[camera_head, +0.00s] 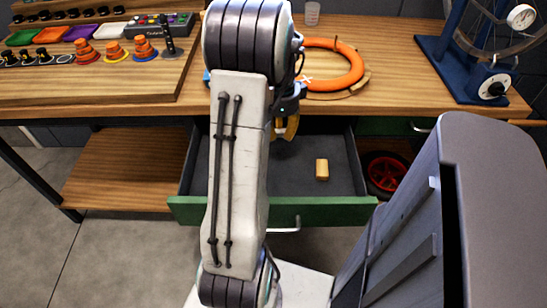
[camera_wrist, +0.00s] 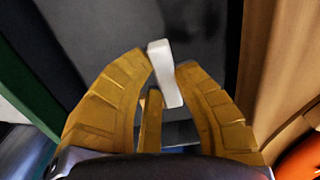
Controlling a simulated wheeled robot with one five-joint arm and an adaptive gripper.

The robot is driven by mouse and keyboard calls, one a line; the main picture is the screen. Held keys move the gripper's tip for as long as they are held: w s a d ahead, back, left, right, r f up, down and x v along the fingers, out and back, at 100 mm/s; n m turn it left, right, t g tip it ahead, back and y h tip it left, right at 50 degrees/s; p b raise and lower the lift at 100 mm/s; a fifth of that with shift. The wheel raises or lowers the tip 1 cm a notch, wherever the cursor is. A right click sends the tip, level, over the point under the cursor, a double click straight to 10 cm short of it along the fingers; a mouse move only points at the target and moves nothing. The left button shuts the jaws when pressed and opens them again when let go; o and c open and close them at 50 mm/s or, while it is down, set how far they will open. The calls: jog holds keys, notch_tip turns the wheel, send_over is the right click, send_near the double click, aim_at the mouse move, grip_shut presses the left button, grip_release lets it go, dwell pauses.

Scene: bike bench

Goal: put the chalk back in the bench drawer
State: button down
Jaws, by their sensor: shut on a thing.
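The bench drawer (camera_head: 322,214) is pulled open, with a green front and a dark grey inside. My gripper (camera_head: 287,130) is over the back part of the drawer, partly hidden behind my arm in the head view. In the wrist view, my yellow gripper fingers (camera_wrist: 165,68) are shut on the white chalk (camera_wrist: 164,62), a short pale stick held between the fingertips. Dark drawer floor (camera_wrist: 95,30) shows behind it. I cannot make out the chalk in the head view. I cannot tell whether the chalk touches the drawer floor.
A small tan block (camera_head: 322,169) lies in the drawer, right of my gripper. The wooden bench top (camera_head: 400,80) overhangs the drawer's back and carries an orange ring (camera_head: 352,70), a blue wheel stand (camera_head: 455,70) and a board of small parts (camera_head: 90,87). A red wheel (camera_head: 385,173) is right of the drawer.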

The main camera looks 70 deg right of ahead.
jog(key=b, duration=0.1)
send_over(282, 162)
notch_tip(282, 162, down, 6)
jog(key=shift+r, duration=0.15)
jog(key=shift+f+b, duration=0.5)
jog(key=shift+f, duration=1.75)
jog(key=shift+f, duration=0.15)
jog(key=c, duration=1.1)
grip_release()
notch_tip(282, 162, up, 12)
jog(key=shift+r+p, duration=0.15)
jog(key=shift+p, duration=1.05)
